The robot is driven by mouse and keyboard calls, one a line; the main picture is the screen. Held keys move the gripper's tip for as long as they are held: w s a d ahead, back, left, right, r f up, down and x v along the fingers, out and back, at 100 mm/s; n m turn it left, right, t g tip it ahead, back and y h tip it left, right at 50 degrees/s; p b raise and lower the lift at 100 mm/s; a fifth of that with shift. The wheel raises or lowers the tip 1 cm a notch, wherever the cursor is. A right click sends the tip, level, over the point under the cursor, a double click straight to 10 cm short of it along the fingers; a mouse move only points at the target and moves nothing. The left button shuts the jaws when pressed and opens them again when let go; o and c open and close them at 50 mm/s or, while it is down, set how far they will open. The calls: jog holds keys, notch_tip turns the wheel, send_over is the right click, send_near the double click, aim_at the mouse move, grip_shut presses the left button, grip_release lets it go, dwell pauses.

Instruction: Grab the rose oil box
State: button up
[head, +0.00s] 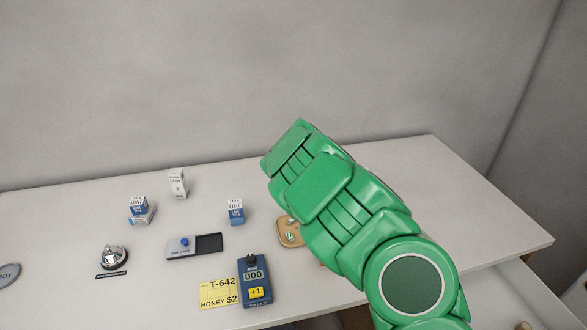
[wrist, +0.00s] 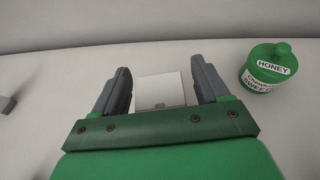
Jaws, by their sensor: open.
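A pale, plain-looking box (wrist: 160,90) shows between my gripper's fingers in the wrist view, its lower part hidden by the gripper's base. No label is readable on it, so I cannot tell whether it is the rose oil box. My gripper (wrist: 161,68) is open, with one dark finger on each side of the box and a small gap on both sides. In the head view my green arm covers the gripper and the box. No readable rose oil label shows in either view.
A green honey jar (wrist: 265,68) stands right of my gripper. Left on the counter (head: 75,230) are a white box (head: 178,183), two blue-and-white boxes (head: 138,207) (head: 236,211), a bell (head: 113,257), a slider panel (head: 194,246), a yellow ticket (head: 218,292) and a blue counter device (head: 254,278). A wooden board (head: 287,236) is partly hidden.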

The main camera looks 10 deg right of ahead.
jog(key=c, duration=1)
jog(key=shift+r, duration=0.1)
jog(key=shift+c, duration=0.2)
